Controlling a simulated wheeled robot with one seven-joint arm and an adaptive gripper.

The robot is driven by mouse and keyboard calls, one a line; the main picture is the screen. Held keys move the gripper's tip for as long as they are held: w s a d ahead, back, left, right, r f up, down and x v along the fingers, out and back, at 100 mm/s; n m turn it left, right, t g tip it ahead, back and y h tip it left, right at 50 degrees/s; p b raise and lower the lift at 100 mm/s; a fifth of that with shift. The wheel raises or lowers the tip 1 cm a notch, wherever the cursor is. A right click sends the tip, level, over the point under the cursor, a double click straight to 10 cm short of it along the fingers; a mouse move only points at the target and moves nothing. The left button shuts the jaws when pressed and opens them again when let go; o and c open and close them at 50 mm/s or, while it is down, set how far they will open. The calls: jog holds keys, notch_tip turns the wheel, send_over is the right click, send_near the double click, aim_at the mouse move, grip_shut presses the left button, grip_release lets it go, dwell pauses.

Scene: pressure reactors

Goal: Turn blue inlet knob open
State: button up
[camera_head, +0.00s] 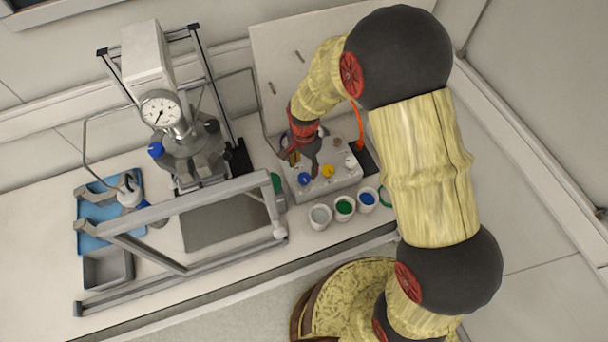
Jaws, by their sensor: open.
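A small blue knob (305,178) sits on the front of a white control box (338,181), left of a yellow knob (328,171). Another blue knob (155,149) sits on the left side of the reactor head, below its dial gauge (161,110). The picture does not show which blue one is the inlet knob. My gripper (304,163) points down over the left part of the control box, just above and behind its blue knob in the picture. Its dark fingers are open. I see no contact with the knob, but the small gap is hard to judge.
Several small cups (321,217) with white, green and blue contents stand in front of the box. A grey metal frame (190,200) surrounds the reactor on the left. A blue tray (92,207) and a grey bin (107,268) lie at far left. A wall panel stands behind.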

aim_at(304, 177)
notch_tip(304, 177, down, 6)
jog(key=shift+f, duration=0.15)
jog(key=shift+c, duration=1)
jog(key=c, duration=1)
jog(key=shift+o, duration=0.2)
